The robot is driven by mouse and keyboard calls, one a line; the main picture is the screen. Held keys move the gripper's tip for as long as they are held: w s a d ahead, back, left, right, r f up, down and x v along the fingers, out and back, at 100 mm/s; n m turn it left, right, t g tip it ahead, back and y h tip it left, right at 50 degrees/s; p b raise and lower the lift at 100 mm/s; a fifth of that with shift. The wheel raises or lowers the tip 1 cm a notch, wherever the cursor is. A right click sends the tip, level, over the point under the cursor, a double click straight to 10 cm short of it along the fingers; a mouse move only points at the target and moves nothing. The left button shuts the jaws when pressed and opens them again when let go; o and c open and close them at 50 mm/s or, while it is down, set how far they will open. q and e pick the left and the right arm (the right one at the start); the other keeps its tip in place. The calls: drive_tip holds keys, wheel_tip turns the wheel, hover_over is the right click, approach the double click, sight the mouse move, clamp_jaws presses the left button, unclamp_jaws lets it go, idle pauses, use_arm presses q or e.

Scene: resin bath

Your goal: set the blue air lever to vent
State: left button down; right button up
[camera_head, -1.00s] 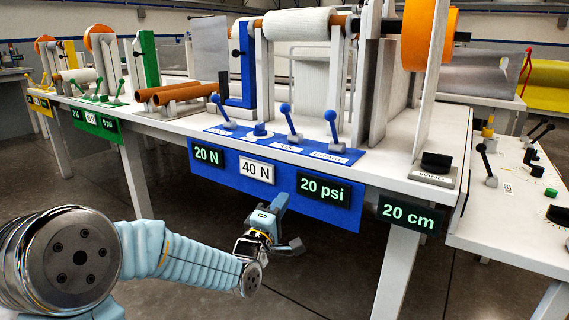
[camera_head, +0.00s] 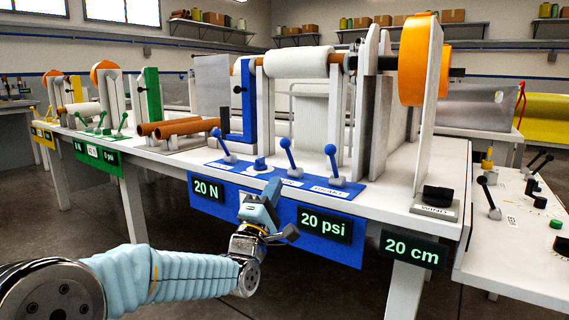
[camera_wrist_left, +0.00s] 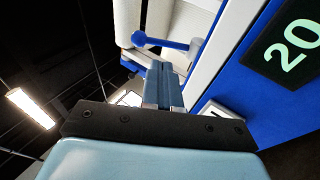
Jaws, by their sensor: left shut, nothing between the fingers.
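Three blue ball-topped levers stand on the blue station's front edge: a left one (camera_head: 223,147), a middle one (camera_head: 289,156) and a right one (camera_head: 333,164). The right one's label seems to read BRAKE; the middle one's label is partly hidden, so I cannot read which is air. My left gripper (camera_head: 271,190) is shut and empty, just below the table edge, in front of and left of the middle lever. In the left wrist view its closed fingers (camera_wrist_left: 163,84) point toward a blue lever (camera_wrist_left: 172,44) a little beyond the tips, apart from it.
A blue panel hangs from the white table's edge with displays 20 N (camera_head: 207,191) and 20 psi (camera_head: 325,225). A blue knob (camera_head: 260,164) sits between the left and middle levers. A 20 cm display (camera_head: 412,249) and black WIND switch (camera_head: 437,197) are at the right.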

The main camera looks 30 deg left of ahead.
sight(289, 154)
use_arm(q)
drive_tip(key=p+x, duration=0.1)
drive_tip(key=x, duration=0.7)
drive_tip(key=shift+w+r+m+g+p, duration=0.25)
drive_tip(key=shift+r+g+p, duration=0.45)
drive_tip(key=shift+p, duration=0.5)
drive_tip(key=r+g+p, duration=0.1)
drive_tip(key=p, duration=0.2)
drive_tip(key=w+r+m+g+h+p, duration=0.1)
drive_tip(key=g+p, duration=0.1)
drive_tip(key=shift+w+d+r+p, duration=0.1)
drive_tip(key=shift+w+d+p, duration=0.1)
drive_tip(key=shift+p, duration=0.2)
drive_tip(key=w+g+p, duration=0.1)
drive_tip(key=p, duration=0.2)
drive_tip(key=w+g+p, duration=0.1)
drive_tip(key=g+p, duration=0.1)
drive_tip(key=p, duration=0.1)
drive_tip(key=shift+d+r+m+h, duration=0.15)
drive_tip(key=shift+r+m+h, duration=0.15)
drive_tip(key=shift+h, duration=0.1)
drive_tip(key=shift+w+f, duration=0.2)
drive_tip(key=shift+f, duration=0.05)
drive_tip(key=shift+w+p, duration=0.2)
drive_tip(key=shift+p, duration=0.2)
drive_tip(key=shift+w+f, duration=0.1)
drive_tip(key=shift+w, duration=0.8)
